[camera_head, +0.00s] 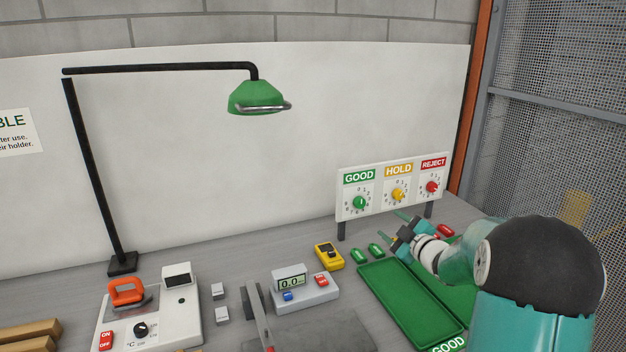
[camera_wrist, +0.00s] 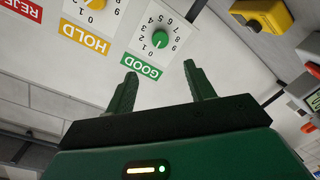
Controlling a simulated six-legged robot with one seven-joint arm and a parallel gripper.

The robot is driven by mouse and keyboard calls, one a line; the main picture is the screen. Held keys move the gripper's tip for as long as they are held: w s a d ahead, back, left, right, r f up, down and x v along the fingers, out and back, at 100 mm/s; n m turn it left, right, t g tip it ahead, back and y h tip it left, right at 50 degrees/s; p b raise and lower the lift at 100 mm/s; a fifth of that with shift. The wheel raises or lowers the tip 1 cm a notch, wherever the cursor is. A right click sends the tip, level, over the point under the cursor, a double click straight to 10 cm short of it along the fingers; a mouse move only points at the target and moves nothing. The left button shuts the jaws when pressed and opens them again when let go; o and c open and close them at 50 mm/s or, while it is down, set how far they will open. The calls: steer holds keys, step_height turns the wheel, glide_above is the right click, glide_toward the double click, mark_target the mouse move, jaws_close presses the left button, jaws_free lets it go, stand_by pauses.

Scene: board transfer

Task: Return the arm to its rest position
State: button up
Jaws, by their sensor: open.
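My gripper (camera_head: 404,226) is at the right of the head view, above the far end of the green trays and in front of the dial panel. In the wrist view my gripper (camera_wrist: 160,84) shows two separated dark green fingers with nothing between them. The wrist view is turned nearly upside down and faces the panel, with the GOOD dial (camera_wrist: 159,40) beyond the fingertips. My arm reaches in from the lower right of the head view and hides part of the trays.
A green tray (camera_head: 408,301) lies beside my arm, with two green pieces (camera_head: 368,250) behind it. The dial panel (camera_head: 380,206) stands close behind my gripper. A lamp (camera_head: 257,96) overhangs the bench.

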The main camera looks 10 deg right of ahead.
steer(key=s+a+r+m+g+h, duration=0.3)
steer(key=s+a+r+m+h, duration=0.35)
steer(key=s+r, duration=0.35)
steer(key=s+a+f+m+g+y, duration=0.1)
steer(key=s+a, duration=0.3)
steer(key=s, duration=0.5)
steer(key=s+a+f+m+g, duration=0.2)
steer(key=s+a+f+g, duration=0.1)
steer(key=s, duration=0.6)
steer(key=s+a+f+m+g+y, duration=0.1)
steer(key=s+a+g, duration=0.3)
steer(key=s, duration=0.5)
steer(key=shift+s+a+f+m+y, duration=0.35)
steer(key=shift+a+f+m, duration=0.25)
steer(key=shift+a, duration=0.5)
